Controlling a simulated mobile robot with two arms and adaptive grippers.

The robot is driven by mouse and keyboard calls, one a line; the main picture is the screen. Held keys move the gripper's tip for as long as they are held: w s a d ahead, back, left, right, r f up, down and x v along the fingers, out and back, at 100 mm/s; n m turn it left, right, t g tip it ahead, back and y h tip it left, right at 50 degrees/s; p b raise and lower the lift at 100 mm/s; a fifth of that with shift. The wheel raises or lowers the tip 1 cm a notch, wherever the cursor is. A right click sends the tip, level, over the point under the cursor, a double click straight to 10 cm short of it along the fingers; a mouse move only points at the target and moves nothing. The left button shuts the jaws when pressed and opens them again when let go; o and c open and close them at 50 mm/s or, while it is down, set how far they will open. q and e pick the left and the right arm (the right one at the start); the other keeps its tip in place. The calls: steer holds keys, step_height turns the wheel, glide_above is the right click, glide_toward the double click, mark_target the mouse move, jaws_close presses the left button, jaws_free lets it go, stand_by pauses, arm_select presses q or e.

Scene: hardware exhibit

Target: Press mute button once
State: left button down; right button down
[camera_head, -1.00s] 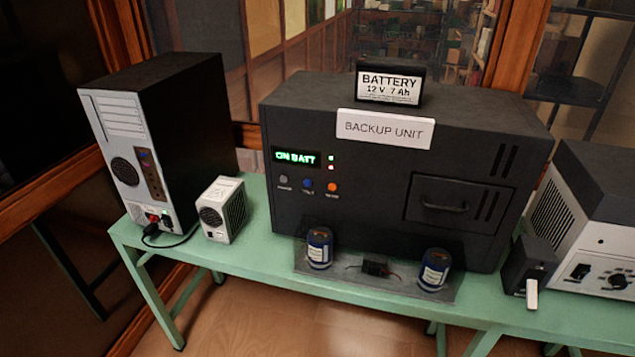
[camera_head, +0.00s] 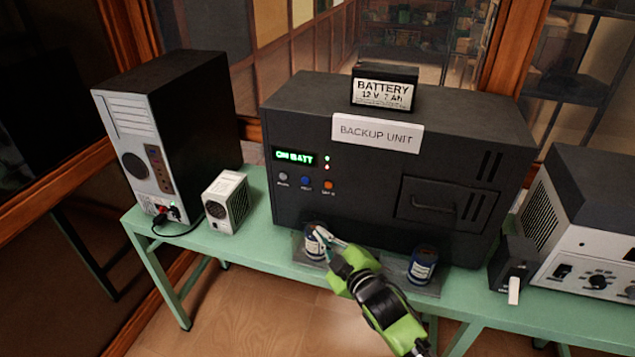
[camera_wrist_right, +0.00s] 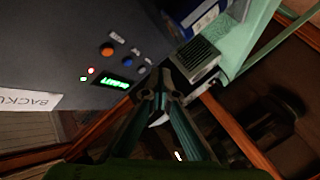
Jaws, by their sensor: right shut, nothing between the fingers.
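The black backup unit (camera_head: 375,205) stands on the green bench with its green "ON BATT" display (camera_head: 294,156) lit. Under the display are a grey button (camera_head: 283,176), a blue button (camera_head: 305,181) and an orange button (camera_head: 328,185). Their small labels are too blurred to read surely, so I cannot tell which is mute. My right gripper (camera_head: 319,235) is shut and empty, below the buttons and in front of the left blue can. In the right wrist view the orange button (camera_wrist_right: 107,50), blue button (camera_wrist_right: 127,62) and grey button (camera_wrist_right: 141,70) lie beyond the fingertips (camera_wrist_right: 162,96). My left gripper is not in view.
Two blue cans, the left (camera_head: 314,243) and the right (camera_head: 423,264), stand before the unit. A small white box (camera_head: 225,203) and a computer tower (camera_head: 165,140) are at left. A battery (camera_head: 384,90) and a sign (camera_head: 377,133) are on the unit.

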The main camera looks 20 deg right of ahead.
mark_target(328, 185)
steer(key=shift+n+t+y, duration=0.5)
steer(key=shift+n, duration=0.2)
steer(key=r, duration=0.1)
steer(key=w+a+r, duration=0.1)
steer(key=r, duration=0.3)
steer(key=shift+w+a, duration=0.15)
steer(key=shift+a, duration=0.05)
steer(key=w+d+b, duration=0.1)
steer(key=w, duration=0.1)
steer(key=w+d, duration=0.1)
steer(key=w, duration=0.1)
steer(key=w+d+b, duration=0.1)
steer(key=shift+w+d+b, duration=0.35)
steer(key=shift+w+d, duration=0.6)
steer(key=shift+w, duration=0.25)
steer(key=shift+w+d, duration=0.1)
steer(key=shift+w, duration=0.05)
steer(key=shift+w+d, duration=0.1)
steer(key=shift+w, duration=0.1)
